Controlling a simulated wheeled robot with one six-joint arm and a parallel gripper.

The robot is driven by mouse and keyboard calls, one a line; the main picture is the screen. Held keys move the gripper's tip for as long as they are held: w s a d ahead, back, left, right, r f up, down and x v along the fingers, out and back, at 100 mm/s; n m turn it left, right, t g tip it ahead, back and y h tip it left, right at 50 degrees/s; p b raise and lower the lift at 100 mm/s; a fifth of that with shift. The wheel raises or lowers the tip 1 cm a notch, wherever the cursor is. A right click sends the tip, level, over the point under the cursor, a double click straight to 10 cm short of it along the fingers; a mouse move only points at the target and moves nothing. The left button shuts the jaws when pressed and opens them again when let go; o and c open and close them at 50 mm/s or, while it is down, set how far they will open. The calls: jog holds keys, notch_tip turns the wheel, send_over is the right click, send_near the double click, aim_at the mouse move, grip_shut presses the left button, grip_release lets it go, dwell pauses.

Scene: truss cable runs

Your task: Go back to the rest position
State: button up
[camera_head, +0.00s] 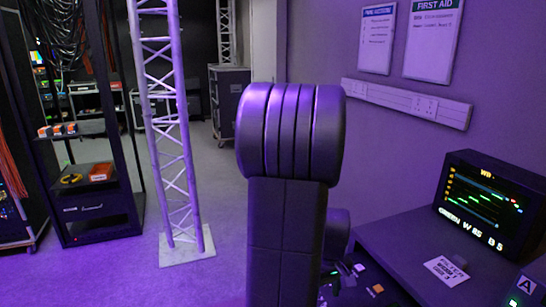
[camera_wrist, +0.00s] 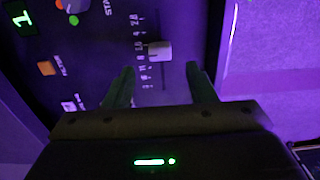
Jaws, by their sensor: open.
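My gripper (camera_wrist: 161,84) shows in the wrist view with its two dark fingers apart and nothing between them. Beyond the fingertips is a dark control panel (camera_wrist: 105,45). A pale slider knob (camera_wrist: 159,50) on a marked scale sits just past the gap between the fingers. I cannot tell whether the fingers touch the panel. In the head view my own arm fills the middle and hides the gripper. Part of the panel with small lit buttons (camera_head: 377,289) shows low behind the arm.
A truss tower (camera_head: 165,120) on a base plate stands left of my arm. A rack (camera_head: 95,200) with shelves stands at the far left. A desk (camera_head: 405,238) with a monitor (camera_head: 488,200) is at the right. Grey floor (camera_head: 215,180) is open between the truss and the back cases.

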notch_tip(320, 180, down, 7)
jog(key=shift+r+b, duration=0.2)
jog(key=shift+b, duration=0.25)
jog(key=shift+w+a, duration=0.3)
jog(key=shift+w, duration=0.55)
jog(key=shift+w+a, duration=0.15)
jog(key=shift+w, duration=0.25)
